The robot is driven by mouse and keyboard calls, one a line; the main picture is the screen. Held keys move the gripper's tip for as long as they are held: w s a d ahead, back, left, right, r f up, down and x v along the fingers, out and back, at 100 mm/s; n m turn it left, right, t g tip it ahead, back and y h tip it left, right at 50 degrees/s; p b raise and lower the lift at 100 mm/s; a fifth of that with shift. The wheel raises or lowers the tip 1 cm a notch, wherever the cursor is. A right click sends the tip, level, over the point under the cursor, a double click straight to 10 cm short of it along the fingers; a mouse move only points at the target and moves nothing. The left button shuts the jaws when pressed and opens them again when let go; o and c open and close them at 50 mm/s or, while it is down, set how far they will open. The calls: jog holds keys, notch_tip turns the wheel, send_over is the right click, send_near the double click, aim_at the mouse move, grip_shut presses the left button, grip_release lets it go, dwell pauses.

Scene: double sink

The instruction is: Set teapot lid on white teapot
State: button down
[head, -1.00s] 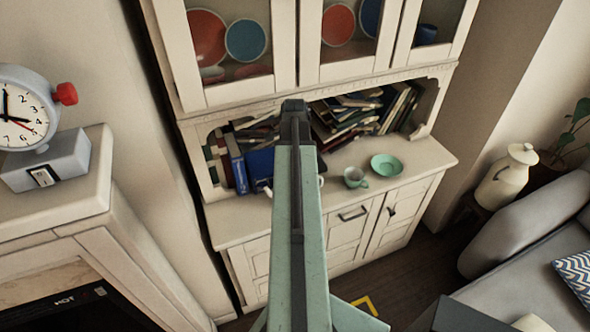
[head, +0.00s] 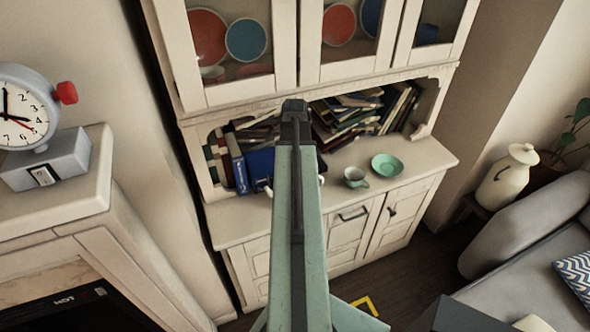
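Small white bits show on either side of my arm on the cabinet's counter, one at its left edge (head: 268,190) and one at its right edge (head: 321,180). They may be parts of the white teapot, whose body would be hidden behind my arm. I cannot make out the teapot lid. My green arm rises through the middle of the head view to a dark joint. My gripper is not visible, and whether it holds anything cannot be seen.
A green cup (head: 356,177) and green dish (head: 387,165) stand on the counter (head: 430,160), right of my arm. Books (head: 355,112) fill the niche behind. A clock (head: 25,115) is at left. A cream jug (head: 507,178) and grey sofa (head: 530,225) are at right.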

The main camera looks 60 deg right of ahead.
jog(key=shift+f+b, duration=0.5)
jog(key=shift+f, duration=0.1)
jog(key=c, duration=1.5)
grip_release()
jog(key=shift+o, duration=0.2)
jog(key=shift+r, duration=0.15)
notch_tip(320, 180, up, 11)
jog(key=p, duration=1.1)
